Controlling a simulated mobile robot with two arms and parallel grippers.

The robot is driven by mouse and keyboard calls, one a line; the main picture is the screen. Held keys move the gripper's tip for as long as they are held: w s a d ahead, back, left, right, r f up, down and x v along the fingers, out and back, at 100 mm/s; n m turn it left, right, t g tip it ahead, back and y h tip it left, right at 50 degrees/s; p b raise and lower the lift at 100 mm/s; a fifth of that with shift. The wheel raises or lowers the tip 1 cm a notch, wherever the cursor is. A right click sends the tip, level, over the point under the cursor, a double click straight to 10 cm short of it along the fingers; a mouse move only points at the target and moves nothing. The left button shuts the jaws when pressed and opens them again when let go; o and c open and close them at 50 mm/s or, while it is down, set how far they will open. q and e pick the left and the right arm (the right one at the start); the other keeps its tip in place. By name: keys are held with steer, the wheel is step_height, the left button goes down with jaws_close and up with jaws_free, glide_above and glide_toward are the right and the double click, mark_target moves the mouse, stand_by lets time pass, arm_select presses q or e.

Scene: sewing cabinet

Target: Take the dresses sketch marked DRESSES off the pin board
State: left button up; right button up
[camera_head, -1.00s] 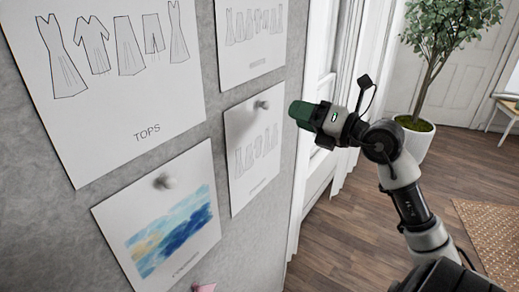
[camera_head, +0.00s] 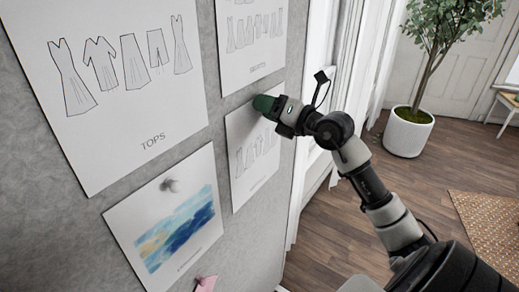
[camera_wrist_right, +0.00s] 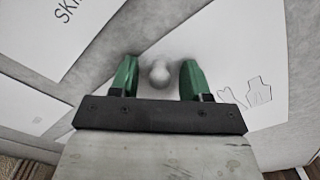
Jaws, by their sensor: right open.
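A white sheet of line drawings (camera_head: 255,165) hangs at the right of the pin board (camera_head: 85,240), below another sketch. Its label is too small to read, so I cannot confirm it is DRESSES. Part of the sheet with garment outlines (camera_wrist_right: 245,70) shows there too. My left gripper is not in view.
A TOPS sketch (camera_head: 110,110) and a pinned blue watercolour (camera_head: 175,230) hang to the left. The sketch above (camera_head: 245,65) seems marked SKIRTS. A pink piece (camera_head: 206,283) is at the bottom. Right of the board are a window and a potted plant (camera_head: 408,135) on open floor.

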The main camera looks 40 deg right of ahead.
steer(key=c, duration=0.8)
steer(key=shift+s, duration=0.15)
steer(key=shift+b+v, duration=0.3)
steer(key=shift+v, duration=1.05)
steer(key=shift+d, duration=0.1)
